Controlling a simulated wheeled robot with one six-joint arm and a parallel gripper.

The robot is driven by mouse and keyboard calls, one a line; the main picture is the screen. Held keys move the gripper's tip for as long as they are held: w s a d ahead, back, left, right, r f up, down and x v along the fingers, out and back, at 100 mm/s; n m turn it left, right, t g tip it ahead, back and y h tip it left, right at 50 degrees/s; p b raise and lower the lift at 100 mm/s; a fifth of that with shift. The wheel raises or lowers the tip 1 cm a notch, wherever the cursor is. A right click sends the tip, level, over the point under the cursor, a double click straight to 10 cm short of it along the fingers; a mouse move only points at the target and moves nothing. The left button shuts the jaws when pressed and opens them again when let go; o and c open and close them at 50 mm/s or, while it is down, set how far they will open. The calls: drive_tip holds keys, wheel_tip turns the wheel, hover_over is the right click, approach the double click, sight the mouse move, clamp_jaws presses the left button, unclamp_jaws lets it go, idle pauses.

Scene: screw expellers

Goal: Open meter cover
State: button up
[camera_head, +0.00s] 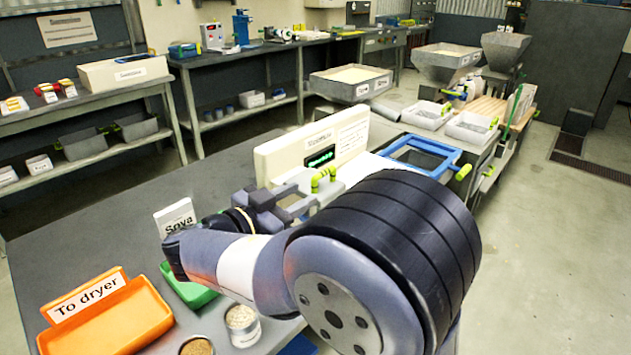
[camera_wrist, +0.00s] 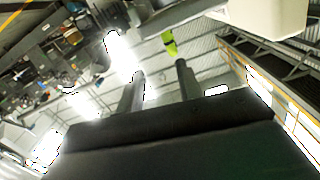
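The meter (camera_head: 312,145) is a cream box with a label and a lit green display, on the dark table. A yellow-green handle (camera_head: 325,178) stands at its front, apparently on the meter cover; the cover's outline is partly hidden by my arm. My gripper (camera_head: 297,200) is just left of and nearer than the handle. In the wrist view, my gripper (camera_wrist: 160,85) has its two fingers apart with nothing between them. The yellow-green handle (camera_wrist: 169,42) appears beyond the fingertips, and a cream body (camera_wrist: 262,15) is at upper right.
A white labelled card (camera_head: 175,217), an orange "To dryer" tray (camera_head: 150,312), a green tray (camera_head: 172,275) and two round containers of grain (camera_head: 243,322) are at the table's left and front. A blue frame (camera_head: 425,145) lies right of the meter. The table's left middle is clear.

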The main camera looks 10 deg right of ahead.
sight(335, 166)
drive_tip(key=shift+m+t, duration=0.3)
drive_tip(key=x, duration=0.3)
drive_tip(key=w+x, duration=0.1)
drive_tip(key=x, duration=0.3)
drive_tip(key=a+x, duration=0.1)
drive_tip(key=x, duration=0.2)
drive_tip(key=shift+w+d+p, duration=0.25)
drive_tip(key=shift+w+p, duration=0.1)
drive_tip(key=shift+r, duration=0.1)
drive_tip(key=shift+c, duration=0.2)
clamp_jaws()
